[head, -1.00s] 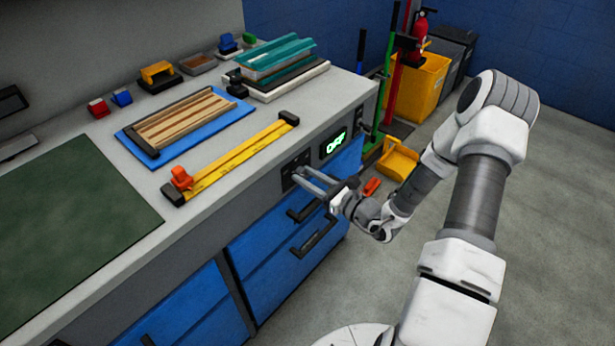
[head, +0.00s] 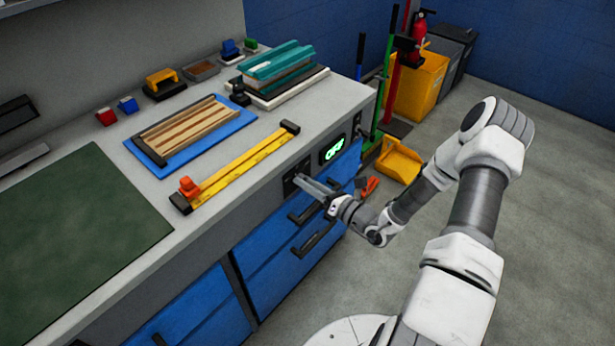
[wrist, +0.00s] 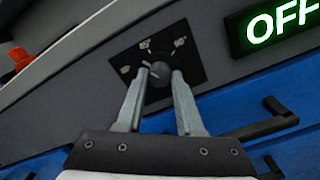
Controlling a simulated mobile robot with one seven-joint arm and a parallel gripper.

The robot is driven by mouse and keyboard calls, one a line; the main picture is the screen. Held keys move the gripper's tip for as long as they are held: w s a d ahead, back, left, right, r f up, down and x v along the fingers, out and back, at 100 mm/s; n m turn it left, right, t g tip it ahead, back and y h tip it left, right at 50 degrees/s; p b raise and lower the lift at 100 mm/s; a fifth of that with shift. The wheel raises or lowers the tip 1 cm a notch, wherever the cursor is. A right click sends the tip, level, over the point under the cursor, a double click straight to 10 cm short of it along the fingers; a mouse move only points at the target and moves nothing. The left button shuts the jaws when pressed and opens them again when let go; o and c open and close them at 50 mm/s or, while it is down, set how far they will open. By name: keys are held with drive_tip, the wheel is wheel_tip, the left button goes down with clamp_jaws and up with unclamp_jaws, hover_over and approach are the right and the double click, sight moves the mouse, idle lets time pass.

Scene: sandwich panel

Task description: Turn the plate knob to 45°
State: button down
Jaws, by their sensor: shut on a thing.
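The plate knob (wrist: 159,72) is a round dark knob on a black panel (wrist: 185,50) with small white marks, set in the grey front of the bench. My gripper (wrist: 158,82) is shut on the knob, one finger on each side of it. In the head view my gripper (head: 306,181) reaches the black panel (head: 291,174) from the right, and the knob is hidden there. The display (wrist: 275,25) beside the panel reads OFF in green; it also shows in the head view (head: 333,148). The knob's exact angle is hard to read.
Blue drawers (head: 285,240) with black handles lie just below the panel. On the bench top are a yellow rail (head: 240,168) with an orange piece, a blue board with wooden strips (head: 185,130), and a teal-topped stack (head: 275,65). The floor to the right is mostly clear.

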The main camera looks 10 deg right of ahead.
drive_tip(key=m+p, duration=0.2)
drive_tip(key=m, duration=0.3)
drive_tip(key=shift+p, duration=0.4)
drive_tip(key=shift+m, duration=0.3)
drive_tip(key=c, duration=0.5)
unclamp_jaws()
drive_tip(key=shift+c, duration=0.2)
drive_tip(key=v, duration=1.7)
drive_tip(key=shift+s+p, duration=0.2)
drive_tip(key=shift+p, duration=0.25)
drive_tip(key=shift+d, duration=0.1)
